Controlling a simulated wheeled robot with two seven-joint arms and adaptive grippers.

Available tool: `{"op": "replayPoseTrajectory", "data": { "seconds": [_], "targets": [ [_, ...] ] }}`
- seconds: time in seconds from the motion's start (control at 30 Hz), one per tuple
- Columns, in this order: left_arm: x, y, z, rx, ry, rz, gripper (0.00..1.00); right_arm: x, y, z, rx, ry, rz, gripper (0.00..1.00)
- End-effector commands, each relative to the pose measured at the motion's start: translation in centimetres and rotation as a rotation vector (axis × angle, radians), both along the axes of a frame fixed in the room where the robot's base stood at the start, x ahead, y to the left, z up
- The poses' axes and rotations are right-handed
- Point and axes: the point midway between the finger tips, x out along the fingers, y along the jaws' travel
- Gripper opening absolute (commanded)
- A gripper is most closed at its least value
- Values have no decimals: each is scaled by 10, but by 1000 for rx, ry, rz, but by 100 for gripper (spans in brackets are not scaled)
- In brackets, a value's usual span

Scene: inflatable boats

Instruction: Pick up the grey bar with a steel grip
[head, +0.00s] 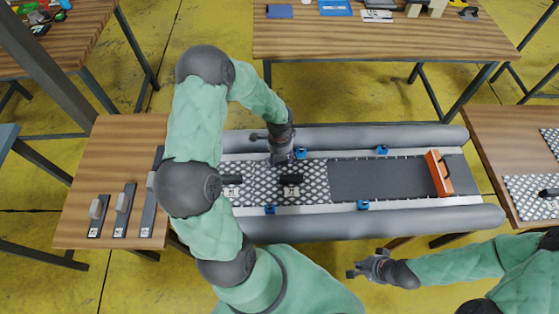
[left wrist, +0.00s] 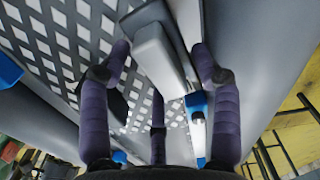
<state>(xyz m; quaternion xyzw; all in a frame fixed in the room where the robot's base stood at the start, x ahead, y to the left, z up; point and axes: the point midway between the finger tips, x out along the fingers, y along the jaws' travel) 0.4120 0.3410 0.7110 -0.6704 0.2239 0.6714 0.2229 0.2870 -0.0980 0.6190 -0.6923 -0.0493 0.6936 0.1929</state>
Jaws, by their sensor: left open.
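In the left wrist view, a pale grey block-shaped grip (left wrist: 155,48) on a grey bar (left wrist: 185,75) lies between the spread fingers of my left gripper (left wrist: 158,85). The gripper is open, and I cannot tell whether a finger touches the grip. In the head view my left gripper (head: 281,155) is over the upper edge of the boat's patterned floor, hiding what is beneath it. Several dark grey bars with pale grips, such as this bar (head: 124,211), lie on the left wooden table. My right gripper (head: 364,266) is open and empty below the boat.
The grey inflatable boat (head: 400,222) has a patterned floor (head: 260,190) with black-handled pieces (head: 291,181) on it. Wooden tables stand left (head: 85,160), behind (head: 330,40) and right. My left arm covers part of the left table.

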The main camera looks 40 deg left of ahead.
Motion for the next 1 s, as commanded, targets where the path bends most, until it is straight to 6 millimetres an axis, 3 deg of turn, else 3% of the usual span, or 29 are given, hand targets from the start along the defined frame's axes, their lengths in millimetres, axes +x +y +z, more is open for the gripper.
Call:
{"op": "replayPoseTrajectory", "data": {
  "seconds": [0.23, 0.4, 0.47, 0.77, 1.0],
  "targets": [
    [1, 1, -1, 1, -2, 0, 61, 0, 0, 0, 0, 0, 0, 0],
    [1, 1, -1, 1, -2, 0, 13, 0, 0, 0, 0, 0, 0, 0],
    [1, 0, -1, 0, -1, 0, 0, 0, 0, 0, 0, 0, 0, 0],
    [1, 1, 1, 1, -2, 1, 0, 0, 0, 1, 0, 0, 0, 0],
    [2, 1, 37, 3, -5, 1, 0, 0, 0, 17, 0, 0, 0, 0]
  ]
}}
